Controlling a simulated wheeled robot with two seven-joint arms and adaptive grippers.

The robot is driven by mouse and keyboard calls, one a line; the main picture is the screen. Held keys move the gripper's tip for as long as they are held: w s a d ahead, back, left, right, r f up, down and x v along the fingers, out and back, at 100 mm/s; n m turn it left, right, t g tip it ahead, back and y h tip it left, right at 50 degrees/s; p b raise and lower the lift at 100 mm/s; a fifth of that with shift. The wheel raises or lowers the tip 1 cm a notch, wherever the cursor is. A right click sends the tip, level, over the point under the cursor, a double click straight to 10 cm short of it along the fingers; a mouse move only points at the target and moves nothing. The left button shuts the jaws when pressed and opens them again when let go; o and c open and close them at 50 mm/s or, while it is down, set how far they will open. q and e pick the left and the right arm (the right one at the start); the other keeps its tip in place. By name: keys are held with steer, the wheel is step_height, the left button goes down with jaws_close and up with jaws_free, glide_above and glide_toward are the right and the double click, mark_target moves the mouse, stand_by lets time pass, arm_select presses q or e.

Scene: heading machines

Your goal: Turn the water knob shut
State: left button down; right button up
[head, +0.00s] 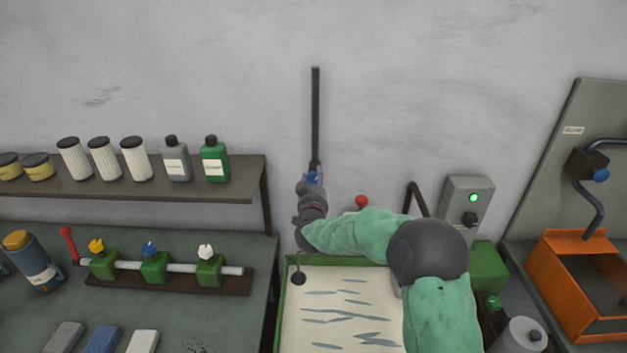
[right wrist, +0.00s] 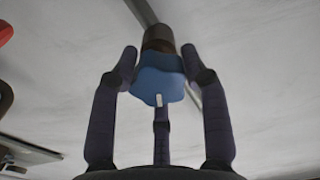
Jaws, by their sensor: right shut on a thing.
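A blue knob (right wrist: 158,78) with a white mark sits on a dark valve fitting on a pipe, seen in the right wrist view. In the head view the knob (head: 312,178) shows only in part at the lower end of the vertical wall pipe (head: 316,115). My right gripper (head: 311,190) reaches up to it, and its wrist and fingers hide much of it. In the right wrist view the fingers of my right gripper (right wrist: 160,72) stand around the knob, shut on it. My left gripper is not in view.
Below my right arm is a green-rimmed tray (head: 285,320) with a streaked pale surface. A red knob (head: 362,202) sits close behind my forearm. A grey switch box (head: 468,205) with a green light is to the right. Bottles and filters stand on the left shelf (head: 150,190).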

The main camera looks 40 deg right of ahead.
steer(key=o, duration=1.2)
steer(key=shift+s+f, duration=0.15)
steer(key=shift+f, duration=0.65)
steer(key=shift+r, duration=0.4)
steer(key=v, duration=1.2)
